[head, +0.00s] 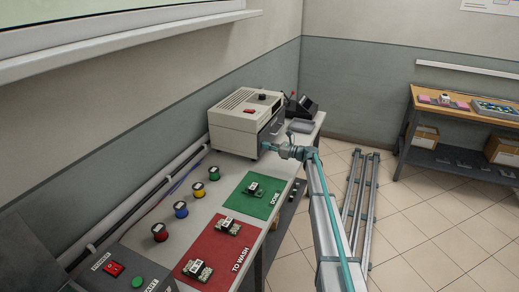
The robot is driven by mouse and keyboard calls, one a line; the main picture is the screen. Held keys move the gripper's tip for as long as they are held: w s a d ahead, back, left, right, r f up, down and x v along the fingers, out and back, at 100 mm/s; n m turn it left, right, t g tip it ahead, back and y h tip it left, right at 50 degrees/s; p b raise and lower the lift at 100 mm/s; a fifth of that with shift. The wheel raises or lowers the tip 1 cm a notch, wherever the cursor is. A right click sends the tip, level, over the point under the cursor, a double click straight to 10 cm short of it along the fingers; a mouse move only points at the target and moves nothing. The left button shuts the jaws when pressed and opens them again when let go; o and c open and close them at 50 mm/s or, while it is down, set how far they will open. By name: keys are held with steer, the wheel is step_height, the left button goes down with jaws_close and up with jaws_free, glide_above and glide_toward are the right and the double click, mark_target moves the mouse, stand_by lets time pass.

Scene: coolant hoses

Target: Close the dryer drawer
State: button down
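The dryer (233,131) is a beige box with a vented top and a red switch, standing at the far end of the long bench. Its front faces right and shows a dark opening (274,124). The drawer is small here and partly hidden by my arm, so how far out it is cannot be told. My gripper (267,147) is at the lower part of the dryer's front, at the end of my arm reaching in from the lower right. Whether it touches the drawer, and how its fingers stand, is too small to tell.
On the bench are a green DONE mat (268,207) and a red TO WASH mat (231,264), each with metal parts. Several coloured round pieces stand along the left. A dark device (300,107) and grey tray (301,126) are behind the dryer. A wooden table (450,115) is at right.

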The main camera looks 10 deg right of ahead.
steer(key=shift+w+a+r, duration=0.1)
steer(key=shift+w+a, duration=0.05)
steer(key=shift+w, duration=0.1)
